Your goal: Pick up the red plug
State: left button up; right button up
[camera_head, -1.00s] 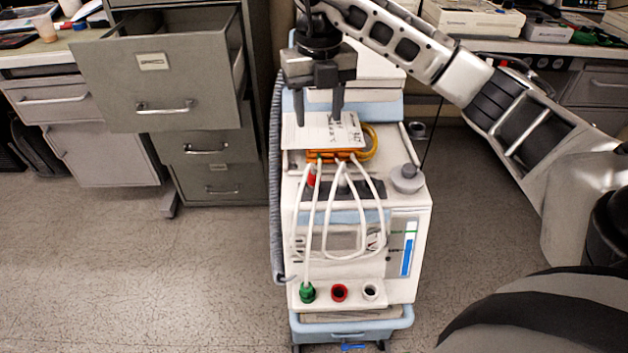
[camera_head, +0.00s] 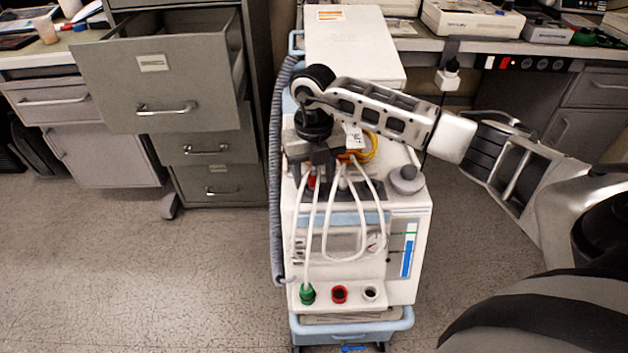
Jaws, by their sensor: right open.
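The red plug (camera_head: 311,181) stands at the back left of the pump cart's top, with a white cable hanging down from it. My right gripper (camera_head: 312,177) points down right at the red plug, and its fingers partly hide the plug. The gripper is open; whether the fingers touch the plug I cannot tell. A green plug (camera_head: 307,293) sits in the front panel of the cart (camera_head: 411,205). My left gripper is not in view.
White cables loop over the cart's front. A grey knob (camera_head: 406,180) stands on its right side and a grey hose (camera_head: 278,200) runs down its left. An open drawer (camera_head: 155,85) juts out at the left. The floor (camera_head: 130,270) at the left is clear.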

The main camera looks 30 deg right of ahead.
jog(key=shift+f, duration=0.15)
jog(key=shift+c, duration=0.3)
grip_shut()
jog(key=shift+r, duration=0.6)
jog(key=s+a+r, duration=0.9)
jog(key=s+r, duration=0.1)
jog(key=r, duration=0.2)
jog(key=shift+s, duration=0.3)
